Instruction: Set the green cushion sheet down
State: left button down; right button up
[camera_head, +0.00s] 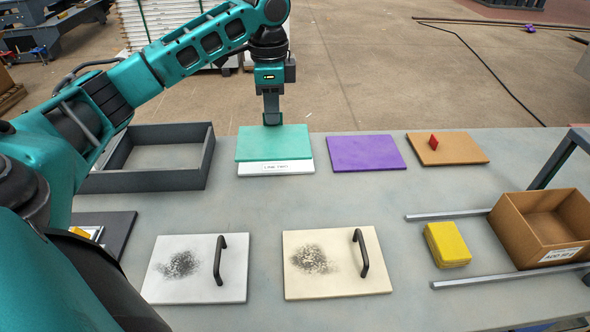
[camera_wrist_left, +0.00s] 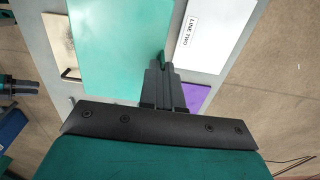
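The green cushion sheet (camera_head: 273,142) is a flat teal-green rectangle over the back part of a white board (camera_head: 276,168) labelled "LINE TWO". My left gripper (camera_head: 271,119) comes down at the sheet's back edge. In the left wrist view its fingers (camera_wrist_left: 160,65) are closed with a bit of green between the tips. There the sheet (camera_wrist_left: 115,45) looks large and close, and is offset from the white board (camera_wrist_left: 210,35), so it seems held above it. The exact gap is hard to tell. My right gripper is not in view.
A purple sheet (camera_head: 366,153) and an orange-brown board (camera_head: 447,148) with a red tab lie to the right. A grey tray (camera_head: 168,180) stands left. Two handled boards, white (camera_head: 207,282) and cream (camera_head: 335,276), lie in front. Yellow pads (camera_head: 446,244) lie beside a cardboard box (camera_head: 507,228).

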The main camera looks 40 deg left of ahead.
pick_arm(q)
notch_tip(320, 180, down, 17)
jog(key=shift+f+b, duration=0.2)
jog(key=shift+b, duration=0.85)
jog(key=shift+f, duration=0.4)
jog(key=c, duration=1.8)
grip_release()
jog(key=shift+f, duration=0.1)
jog(key=o, duration=0.5)
jog(key=shift+c, duration=0.2)
